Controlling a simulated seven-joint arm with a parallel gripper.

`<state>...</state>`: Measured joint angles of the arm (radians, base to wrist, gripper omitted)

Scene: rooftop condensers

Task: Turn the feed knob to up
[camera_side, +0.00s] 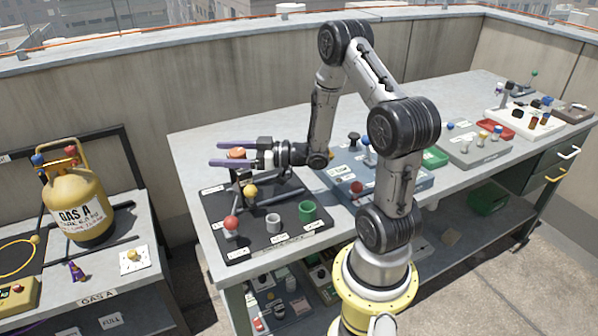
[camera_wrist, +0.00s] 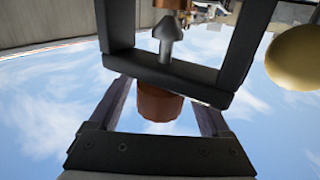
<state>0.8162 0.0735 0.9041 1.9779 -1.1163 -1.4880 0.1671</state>
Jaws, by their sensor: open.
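An orange-brown round knob (camera_side: 237,153) stands at the top of a dark frame on the black board (camera_side: 285,257). It may be the feed knob, but the labels are too small to read. My gripper (camera_side: 214,154) is level, its two purple fingers open and pointing left, one on each side of the knob. In the wrist view the orange-brown knob (camera_wrist: 158,103) sits between the open fingers (camera_wrist: 165,92), with a gap on each side. A dark bar hides part of it. No pointer mark shows, so I cannot tell its setting.
The black board also holds a yellow ball (camera_side: 250,191), a red ball (camera_side: 231,224), a grey ring (camera_side: 273,222) and a green cup (camera_side: 307,211). A blue-grey panel (camera_side: 408,187) is to the right. A yellow gas bottle (camera_side: 78,207) stands on the separate left bench.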

